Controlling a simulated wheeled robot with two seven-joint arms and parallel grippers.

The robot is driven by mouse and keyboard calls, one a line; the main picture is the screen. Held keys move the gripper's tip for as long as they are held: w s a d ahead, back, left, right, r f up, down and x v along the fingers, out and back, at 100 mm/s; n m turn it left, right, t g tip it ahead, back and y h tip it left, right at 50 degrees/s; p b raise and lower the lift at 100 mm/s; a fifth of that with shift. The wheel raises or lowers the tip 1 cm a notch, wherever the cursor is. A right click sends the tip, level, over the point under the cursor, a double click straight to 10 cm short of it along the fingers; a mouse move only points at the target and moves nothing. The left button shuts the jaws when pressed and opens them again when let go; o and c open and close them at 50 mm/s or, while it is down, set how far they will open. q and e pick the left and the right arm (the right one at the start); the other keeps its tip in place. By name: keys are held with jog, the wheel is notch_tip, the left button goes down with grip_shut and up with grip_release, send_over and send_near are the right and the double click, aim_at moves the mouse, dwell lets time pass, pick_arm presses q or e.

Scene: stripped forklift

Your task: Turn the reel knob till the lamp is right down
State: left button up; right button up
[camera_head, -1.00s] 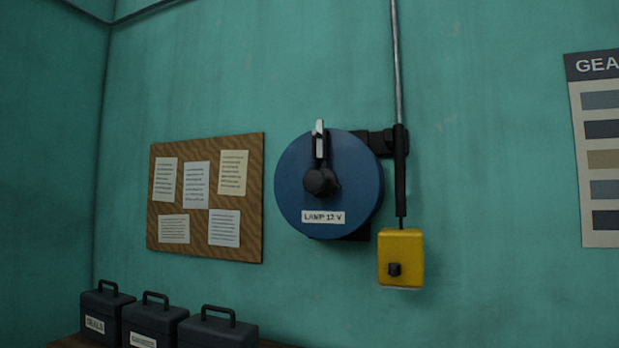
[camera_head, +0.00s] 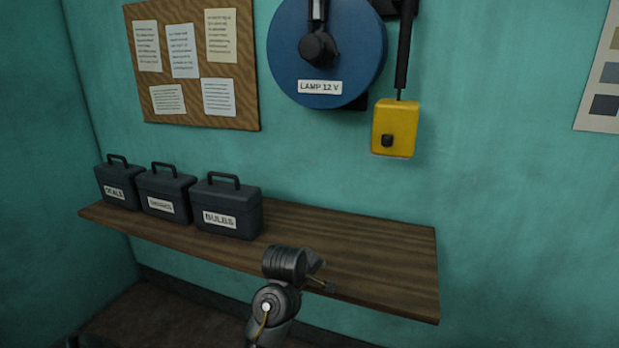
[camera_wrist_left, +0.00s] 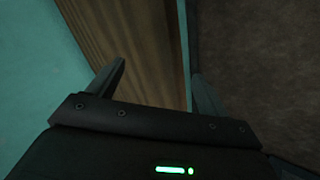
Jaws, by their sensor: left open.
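The round blue reel (camera_head: 285,68) labelled "LAMP 12 V" is on the teal wall, its top cut off by the frame. The black reel knob (camera_head: 318,46) is at its middle, with an upright lever above it. No gripper touches the knob. A yellow box (camera_head: 398,118) with a black button hangs below a black tube (camera_head: 404,50) beside the reel. I cannot tell whether this is the lamp. In the left wrist view my left gripper (camera_wrist_left: 158,70) is open and empty, its fingers apart over the shelf edge. My right gripper is not in view.
A wooden shelf (camera_head: 370,262) runs along the wall below the reel; its right half is clear. Several dark cases, including one labelled "BULBS" (camera_head: 232,206), stand on its left. A pinboard (camera_head: 190,100) hangs left of the reel, a chart (camera_head: 600,85) at the right.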

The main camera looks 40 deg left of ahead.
pick_arm(q)
jog(key=w+a+r+n+t, duration=0.1)
jog(key=w+a+r+n, duration=0.15)
jog(key=r, duration=0.25)
jog(key=w+a+r+n+t, duration=0.1)
jog(key=w+a+r+n, duration=0.1)
jog(key=w+r+n, duration=0.3)
jog(key=n+t+h, duration=0.6)
jog(key=n+t, duration=0.2)
jog(key=n, duration=1.3)
send_near(306, 47)
jog(key=p+x, duration=0.5)
jog(key=p, duration=0.3)
jog(key=shift+w+r, duration=0.15)
jog(key=shift+w, duration=0.1)
jog(key=p+x, duration=0.2)
jog(key=x, duration=0.2)
jog(key=shift+w+d+p, duration=0.1)
jog(key=shift+w+p, duration=0.2)
jog(key=shift+w, duration=0.1)
jog(key=shift+w+d+f, duration=0.1)
jog(key=shift+w+f, duration=0.2)
jog(key=shift+w, duration=0.15)
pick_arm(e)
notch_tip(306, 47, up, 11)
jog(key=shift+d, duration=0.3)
